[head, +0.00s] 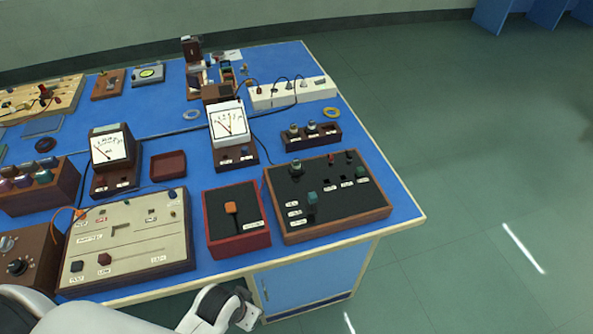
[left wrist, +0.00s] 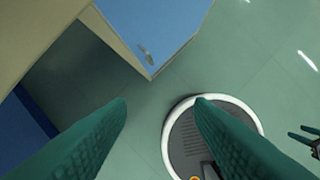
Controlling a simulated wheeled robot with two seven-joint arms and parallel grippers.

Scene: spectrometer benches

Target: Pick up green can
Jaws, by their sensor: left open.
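I cannot make out a green can in either view. My left arm comes in at the bottom of the head view, and its wrist (head: 215,303) is in front of the bench's near edge. The fingers are not clear there. In the left wrist view my left gripper (left wrist: 160,102) is open, with two teal fingers wide apart and nothing between them. They point down past the bench corner to the floor. At the right edge of that view are dark teal prongs, apparently my right gripper (left wrist: 307,139), too small to judge.
The blue bench (head: 390,195) carries a red-framed box (head: 237,240) with an orange knob, a dark control panel (head: 325,205), a beige panel (head: 130,250), two meters and a white power strip (head: 290,92). Green floor (head: 480,170) is clear to the right.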

